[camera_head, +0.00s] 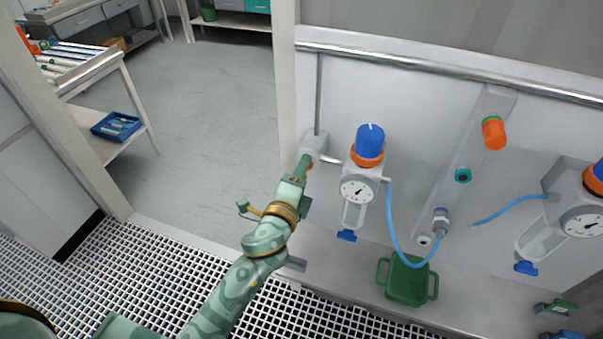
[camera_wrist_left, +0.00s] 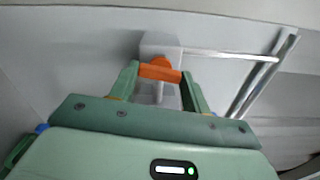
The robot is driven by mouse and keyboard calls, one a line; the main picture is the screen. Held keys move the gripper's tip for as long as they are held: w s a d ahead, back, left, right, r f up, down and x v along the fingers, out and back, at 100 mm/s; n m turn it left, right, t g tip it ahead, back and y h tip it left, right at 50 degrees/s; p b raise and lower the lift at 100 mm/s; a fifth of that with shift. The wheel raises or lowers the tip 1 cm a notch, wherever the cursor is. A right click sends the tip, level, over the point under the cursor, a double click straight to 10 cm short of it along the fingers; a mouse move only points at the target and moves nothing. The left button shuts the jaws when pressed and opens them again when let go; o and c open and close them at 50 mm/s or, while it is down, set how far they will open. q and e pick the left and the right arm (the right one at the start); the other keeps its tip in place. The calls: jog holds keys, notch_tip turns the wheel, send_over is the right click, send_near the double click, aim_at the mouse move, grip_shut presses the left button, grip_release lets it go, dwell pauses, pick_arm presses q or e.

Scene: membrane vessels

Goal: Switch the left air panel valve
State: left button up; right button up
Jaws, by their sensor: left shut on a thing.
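The left air panel valve is a pale grey block (camera_head: 314,142) on a thin pipe at the left end of the wall panel, with an orange handle. My left gripper (camera_head: 306,167) reaches up to it from below and hides most of the handle in the head view. In the left wrist view the orange handle (camera_wrist_left: 160,71) lies across between the two green fingertips, in front of the grey valve block (camera_wrist_left: 158,45). The left gripper (camera_wrist_left: 160,78) is shut on the handle. My right gripper is in neither view.
Right of the valve hangs a regulator with a blue knob (camera_head: 369,140) and gauge (camera_head: 358,189). A blue hose (camera_head: 391,220) loops to a fitting (camera_head: 440,220) above a green container (camera_head: 407,281). A second gauge (camera_head: 582,222) is at far right. Open floor lies left.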

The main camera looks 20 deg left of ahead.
pick_arm(q)
jog(key=o, duration=1)
jog(key=shift+s, duration=0.1)
jog(key=s+b, duration=0.3)
jog(key=s, duration=1.3)
jog(key=shift+a+b, duration=0.3)
jog(key=shift+f, duration=0.1)
